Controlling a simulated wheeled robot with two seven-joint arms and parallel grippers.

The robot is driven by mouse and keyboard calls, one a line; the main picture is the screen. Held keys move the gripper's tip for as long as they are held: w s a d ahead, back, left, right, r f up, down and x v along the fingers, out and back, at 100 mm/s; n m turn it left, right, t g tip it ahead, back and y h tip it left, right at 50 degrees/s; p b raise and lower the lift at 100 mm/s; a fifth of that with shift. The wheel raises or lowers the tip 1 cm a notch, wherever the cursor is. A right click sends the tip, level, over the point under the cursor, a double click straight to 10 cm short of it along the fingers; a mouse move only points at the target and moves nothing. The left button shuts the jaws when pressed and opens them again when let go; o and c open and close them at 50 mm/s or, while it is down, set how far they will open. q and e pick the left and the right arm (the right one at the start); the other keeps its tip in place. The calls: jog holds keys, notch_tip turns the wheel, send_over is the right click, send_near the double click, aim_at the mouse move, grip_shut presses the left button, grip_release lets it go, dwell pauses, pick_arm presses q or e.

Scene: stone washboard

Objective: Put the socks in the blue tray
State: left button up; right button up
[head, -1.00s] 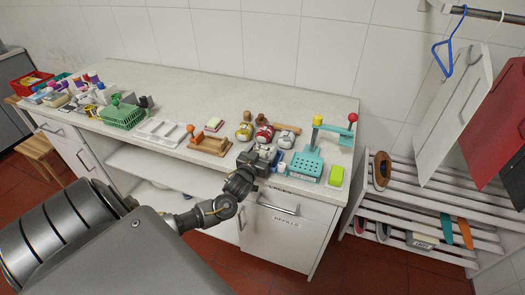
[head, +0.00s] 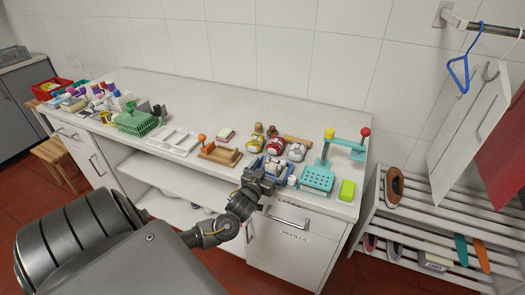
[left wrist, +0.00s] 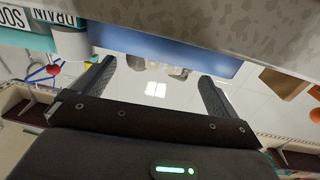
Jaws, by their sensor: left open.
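The blue tray (head: 284,177) stands near the counter's front edge, with pale contents in it that I cannot make out. Its blue side also shows in the left wrist view (left wrist: 165,46). Behind it in the head view are three rounded bundles that look like rolled socks: a yellow-green one (head: 256,143), a red one (head: 275,147) and a grey-white one (head: 297,152). My left gripper (head: 263,176) is at the counter's front edge, partly covering the tray. In the left wrist view its fingers (left wrist: 156,80) are wide apart with nothing between them. My right gripper is not in view.
A turquoise stand (head: 318,178) and a yellow-green block (head: 347,190) are right of the tray. A wooden holder (head: 220,154), white compartment tray (head: 174,139) and green basket (head: 135,122) are left. The counter (head: 230,100) is clear at the back.

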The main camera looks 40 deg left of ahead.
pick_arm(q)
jog(key=b+v, duration=0.1)
jog(key=v, duration=0.6)
jog(key=shift+s, duration=0.25)
jog(key=shift+d, duration=0.15)
jog(key=s+d+f+g+h, duration=0.2)
jog(key=s+d+f+g, duration=0.2)
jog(key=d+f, duration=0.2)
jog(key=s+d+f+m+g+h, duration=0.1)
jog(key=s+d+f+m+g, duration=0.1)
jog(key=s+d+g, duration=0.6)
jog(key=s+d+f+m+g+h, duration=0.2)
jog(key=s+d+f+m, duration=0.15)
jog(key=s, duration=0.85)
notch_tip(320, 180, down, 25)
jog(key=s+g, duration=0.1)
jog(key=s+a+f+g+b, duration=0.1)
jog(key=s+a+f, duration=0.1)
jog(key=s+f, duration=1.5)
jog(key=shift+a, duration=0.2)
